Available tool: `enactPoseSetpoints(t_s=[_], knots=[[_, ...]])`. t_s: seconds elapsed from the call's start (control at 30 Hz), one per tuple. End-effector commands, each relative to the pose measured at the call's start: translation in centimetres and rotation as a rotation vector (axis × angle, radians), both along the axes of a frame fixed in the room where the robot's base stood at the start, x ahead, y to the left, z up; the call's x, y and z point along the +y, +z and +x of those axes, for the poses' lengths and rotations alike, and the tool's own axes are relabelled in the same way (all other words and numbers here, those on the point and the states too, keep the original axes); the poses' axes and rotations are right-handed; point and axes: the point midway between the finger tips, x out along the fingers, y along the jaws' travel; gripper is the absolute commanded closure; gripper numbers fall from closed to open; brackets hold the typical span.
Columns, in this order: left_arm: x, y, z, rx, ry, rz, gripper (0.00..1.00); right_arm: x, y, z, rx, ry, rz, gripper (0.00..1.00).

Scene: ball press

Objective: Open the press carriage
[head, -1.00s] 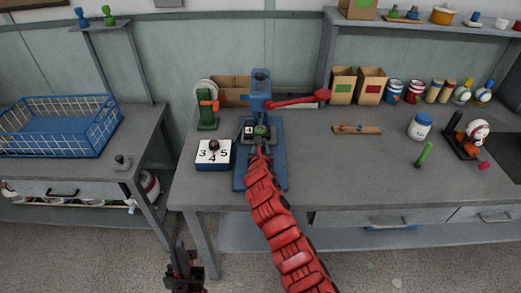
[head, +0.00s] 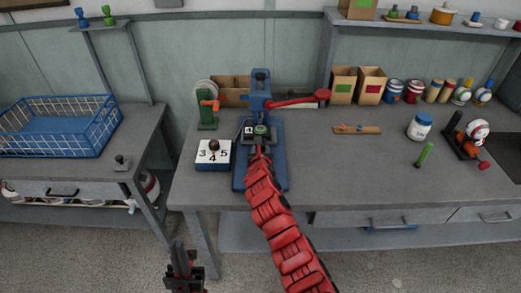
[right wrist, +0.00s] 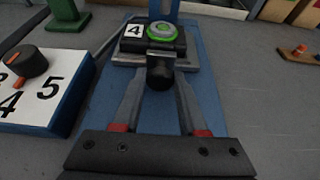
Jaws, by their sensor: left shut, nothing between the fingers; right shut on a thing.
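The blue press (head: 261,100) stands on the workbench with its red lever (head: 295,102) reaching out to the right. Its carriage (head: 249,131) has a round green-ringed die and a "4" label; both also show in the right wrist view, where the carriage (right wrist: 124,58) sits at the foot of the press column. My right gripper (head: 261,148) is shut on the carriage's black handle (right wrist: 160,70), with a finger on each side of it. My left gripper (head: 184,258) is shut and empty, low in front of the bench and away from the press.
A dial box (head: 213,163) with numbers 3, 4 and 5 stands just left of the press. A green stand with an orange handle (head: 208,108) is behind it. The blue base plate in front of the carriage is clear. A white jar (head: 420,127) stands further right.

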Motion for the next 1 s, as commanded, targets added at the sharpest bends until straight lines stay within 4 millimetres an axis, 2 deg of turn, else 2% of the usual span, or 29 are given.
enactPoseSetpoints(t_s=[0.13,0.27,0.5,0.8,1.0], knots=[[0.0,0.4,0.0,0.0,0.0,0.0,1.0,0.0,0.1,-0.4,0.001,0.0,-0.001,1.0],[0.0,1.7,0.0,0.0,0.0,0.0,1.0,-0.1,0.1,-2.0,0.004,0.0,-0.005,1.0],[0.0,3.9,0.0,0.0,0.0,0.0,1.0,-0.1,0.2,-6.5,0.002,0.002,-0.007,1.0],[0.0,5.2,0.0,0.0,0.0,0.0,1.0,-0.2,0.0,-12.4,0.002,-0.002,-0.007,1.0],[0.0,5.4,0.0,0.0,0.0,0.0,1.0,-0.1,0.0,-14.4,0.001,-0.001,-0.003,1.0]])
